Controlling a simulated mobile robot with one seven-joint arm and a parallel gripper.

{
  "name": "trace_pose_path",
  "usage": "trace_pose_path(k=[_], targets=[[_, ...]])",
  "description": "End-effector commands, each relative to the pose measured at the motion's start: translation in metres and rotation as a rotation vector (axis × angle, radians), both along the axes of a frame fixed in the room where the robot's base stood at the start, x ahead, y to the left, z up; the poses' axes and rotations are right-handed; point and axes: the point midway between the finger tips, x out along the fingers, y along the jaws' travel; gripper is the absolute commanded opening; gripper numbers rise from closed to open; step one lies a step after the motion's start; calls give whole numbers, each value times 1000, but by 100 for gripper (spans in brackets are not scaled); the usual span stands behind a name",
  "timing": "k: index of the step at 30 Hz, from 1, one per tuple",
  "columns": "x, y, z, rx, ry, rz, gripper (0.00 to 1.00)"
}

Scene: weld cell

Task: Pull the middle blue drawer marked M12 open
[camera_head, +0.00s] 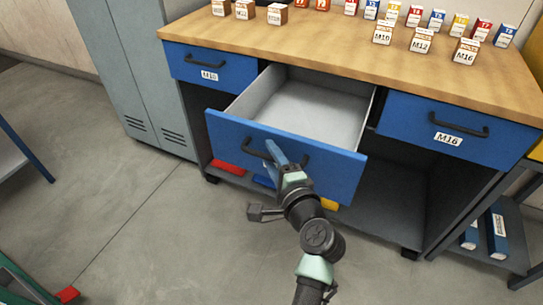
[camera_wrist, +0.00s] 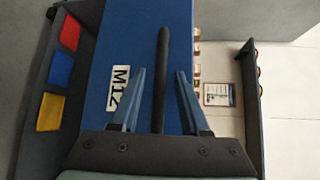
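The middle blue drawer (camera_head: 330,164) is pulled well out from the bench in the head view, and its grey inside (camera_head: 318,108) looks empty. The M12 label (camera_wrist: 118,88) shows on its blue front (camera_wrist: 180,35) in the wrist view; my gripper hides it in the head view. The drawer's dark bar handle (camera_head: 307,160) also shows in the wrist view (camera_wrist: 163,65). My gripper (camera_head: 275,150) is at the handle. In the wrist view its two fingers (camera_wrist: 160,72) are apart, one on each side of the bar, with gaps visible.
The M10 drawer (camera_head: 205,70) on the left and M16 drawer (camera_head: 455,130) on the right are shut. Small labelled boxes (camera_head: 421,40) stand on the wooden bench top (camera_head: 330,38). Red (camera_head: 229,168) and yellow (camera_head: 329,204) items lie below. A grey locker (camera_head: 135,70) stands left.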

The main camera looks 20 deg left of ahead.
Motion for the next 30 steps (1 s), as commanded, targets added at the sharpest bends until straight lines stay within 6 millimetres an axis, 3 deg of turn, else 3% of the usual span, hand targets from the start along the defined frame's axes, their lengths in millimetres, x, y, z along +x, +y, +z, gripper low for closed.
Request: trace_pose_path(k=[11, 24, 30], targets=[[-4, -4, 1, 1, 1, 0, 47], [-67, -64, 14, 0, 2, -2, 47], [-87, -83, 18, -1, 1, -1, 47]])
